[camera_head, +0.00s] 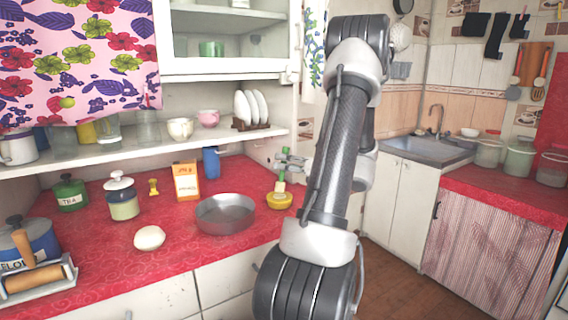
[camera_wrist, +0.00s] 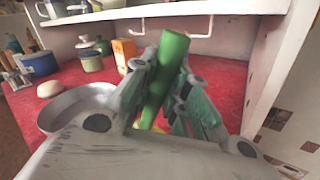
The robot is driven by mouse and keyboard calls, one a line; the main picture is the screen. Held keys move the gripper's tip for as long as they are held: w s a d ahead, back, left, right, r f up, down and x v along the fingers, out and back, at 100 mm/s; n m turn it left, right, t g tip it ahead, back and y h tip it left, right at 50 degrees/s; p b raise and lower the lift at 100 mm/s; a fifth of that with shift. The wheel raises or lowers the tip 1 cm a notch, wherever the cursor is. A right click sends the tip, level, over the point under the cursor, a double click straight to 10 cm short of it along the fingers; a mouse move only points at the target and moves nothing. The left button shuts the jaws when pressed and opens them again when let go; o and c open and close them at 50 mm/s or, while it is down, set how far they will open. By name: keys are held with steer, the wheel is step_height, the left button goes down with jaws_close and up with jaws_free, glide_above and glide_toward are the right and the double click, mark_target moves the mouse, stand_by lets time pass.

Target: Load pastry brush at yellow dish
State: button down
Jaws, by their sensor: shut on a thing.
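The pastry brush (camera_head: 281,186) hangs upright, bristles down, over the yellow dish (camera_head: 279,201) on the red counter. Its lower end is at or just above the dish; I cannot tell whether it touches. My gripper (camera_head: 284,164) is shut on the brush's green handle. In the wrist view the thick green handle (camera_wrist: 166,68) stands between the fingers of my gripper (camera_wrist: 163,98), leaning slightly right at its top. Only a sliver of yellow dish (camera_wrist: 161,128) shows below the fingers there; the bristles are hidden in that view.
A grey round pan (camera_head: 226,214) stands just left of the dish. Behind are an orange box (camera_head: 186,181) and a blue cup (camera_head: 211,162). A shelf (camera_head: 150,150) with crockery overhangs the counter's back. A white bun-like thing (camera_head: 149,238) lies left of the pan.

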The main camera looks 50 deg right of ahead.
mark_target(284, 152)
steer(key=shift+f, duration=0.6)
stand_by(1.3)
steer(key=shift+r, duration=0.1)
steer(key=shift+r, duration=3.45)
steer(key=shift+f, duration=3.45)
steer(key=shift+r, duration=3.3)
steer(key=shift+r, duration=0.2)
